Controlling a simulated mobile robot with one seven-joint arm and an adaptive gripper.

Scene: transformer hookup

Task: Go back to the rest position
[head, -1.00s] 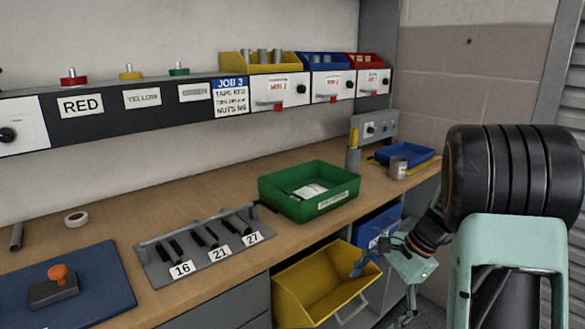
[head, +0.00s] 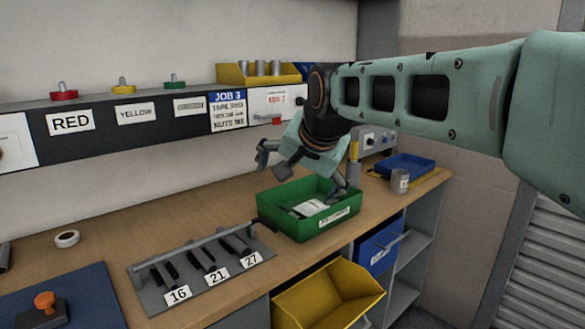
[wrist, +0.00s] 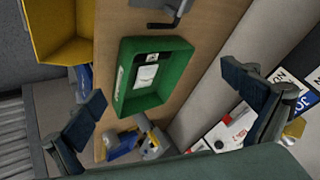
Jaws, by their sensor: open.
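My gripper (head: 305,165) is above the back part of the green bin (head: 297,231) on the workbench in the head view. Its fingers are spread wide apart, and nothing shows between them. In the wrist view the two fingers (wrist: 165,108) frame the green bin (wrist: 184,75) below, which holds a white labelled packet (wrist: 146,76). My arm crosses the upper right of the head view and hides part of the shelf bins behind it.
A rack (head: 215,278) labelled 16, 21 and 27 stands left of the green bin. A yellow bin (head: 330,300) and a blue bin (head: 378,246) are below the bench edge. A blue tray (head: 405,166) and a grey cup (head: 399,181) are at the right. The label shelf (head: 100,128) runs along the wall.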

